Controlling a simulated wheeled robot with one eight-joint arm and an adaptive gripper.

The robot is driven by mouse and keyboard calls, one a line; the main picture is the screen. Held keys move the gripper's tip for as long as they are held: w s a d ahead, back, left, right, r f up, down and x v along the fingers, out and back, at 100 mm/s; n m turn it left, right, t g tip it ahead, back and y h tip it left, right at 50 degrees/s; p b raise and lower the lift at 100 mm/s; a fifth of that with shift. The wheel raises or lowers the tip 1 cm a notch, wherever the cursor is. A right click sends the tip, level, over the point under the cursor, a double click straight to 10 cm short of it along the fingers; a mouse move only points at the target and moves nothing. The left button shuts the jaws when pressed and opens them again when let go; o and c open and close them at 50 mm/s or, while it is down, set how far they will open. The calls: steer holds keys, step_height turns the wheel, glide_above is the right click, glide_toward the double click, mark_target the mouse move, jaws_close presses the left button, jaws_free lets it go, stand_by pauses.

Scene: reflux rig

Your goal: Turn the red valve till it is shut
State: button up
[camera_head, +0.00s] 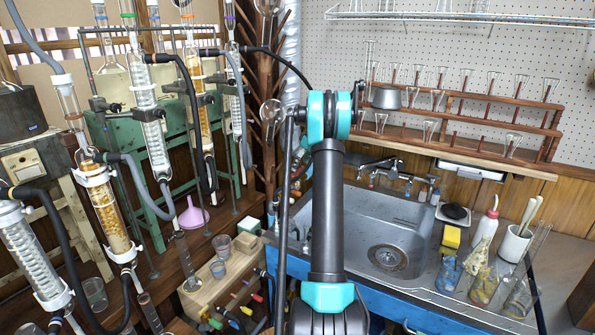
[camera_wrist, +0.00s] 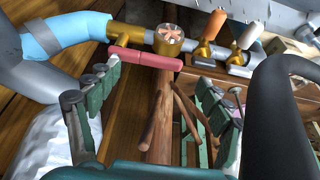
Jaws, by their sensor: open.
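The red valve handle (camera_wrist: 145,58) is a pinkish-red bar in the upper middle of the wrist view. It lies roughly parallel to the pipe, just below the brass valve body (camera_wrist: 128,36). My gripper (camera_wrist: 173,82) is open, its green-padded fingers wide apart at left and right. The handle appears beyond the fingers, its left end close to the left fingertip; no grip on it shows. In the head view my arm hides the gripper, and I cannot make out the valve there.
A light blue hose (camera_wrist: 50,37) joins the pipe at left. Orange and white handled taps (camera_wrist: 212,25) stand right of a round brass fitting (camera_wrist: 168,38). A wooden branched rack (camera_wrist: 160,120) lies beyond the fingers. Glassware stands left of my arm, a sink (camera_head: 388,240) right.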

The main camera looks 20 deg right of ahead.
mark_target(296, 172)
steer(key=shift+x, duration=2.05)
steer(key=shift+c, duration=0.2)
steer(key=c, duration=1.7)
steer(key=shift+o, duration=0.2)
